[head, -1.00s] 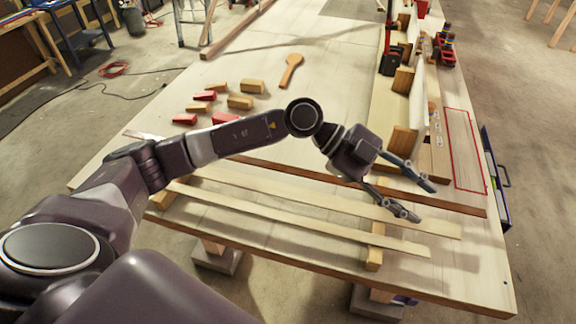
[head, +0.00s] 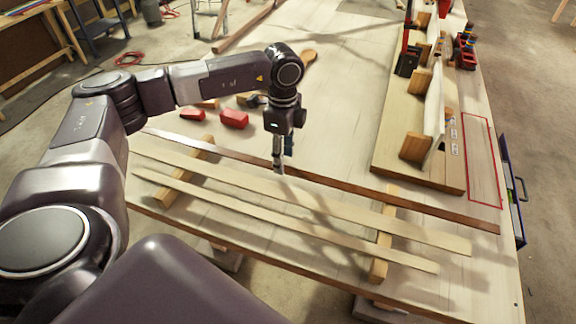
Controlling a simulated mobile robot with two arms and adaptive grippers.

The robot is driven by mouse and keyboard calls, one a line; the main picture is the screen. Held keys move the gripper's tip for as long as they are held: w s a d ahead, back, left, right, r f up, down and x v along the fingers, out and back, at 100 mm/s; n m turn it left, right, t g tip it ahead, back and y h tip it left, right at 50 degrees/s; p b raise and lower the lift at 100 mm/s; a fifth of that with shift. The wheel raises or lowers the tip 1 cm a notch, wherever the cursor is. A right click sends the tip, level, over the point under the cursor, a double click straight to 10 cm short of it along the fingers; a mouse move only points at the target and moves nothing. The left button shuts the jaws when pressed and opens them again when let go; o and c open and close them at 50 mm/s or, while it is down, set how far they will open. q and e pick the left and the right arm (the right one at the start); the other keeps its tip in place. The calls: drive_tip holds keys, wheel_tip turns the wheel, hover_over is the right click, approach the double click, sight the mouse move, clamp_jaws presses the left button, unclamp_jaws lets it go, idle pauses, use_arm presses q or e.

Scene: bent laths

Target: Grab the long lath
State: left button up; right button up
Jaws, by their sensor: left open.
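Three thin laths lie side by side across two wooden support blocks on the workbench. The dark brown lath (head: 345,187) is the farthest from me and looks the longest. A pale lath (head: 340,211) lies in the middle, and another pale lath (head: 300,226) is nearest to me. My left gripper (head: 280,169) points down over the dark lath, near the middle of the laths. It is open with nothing seen between its fingers. The fingers overlap in this view, so I cannot tell whether they touch a lath. My right gripper is not in view.
The support blocks (head: 190,172) (head: 381,254) stand left and right under the laths. Red blocks (head: 233,118) and a wooden mallet (head: 309,57) lie behind my arm. A board with wooden blocks and clamps (head: 400,160) fills the right side. The bench middle is clear.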

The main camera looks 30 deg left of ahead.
sight(288, 170)
use_arm(q)
drive_tip(key=shift+f, duration=1.15)
clamp_jaws()
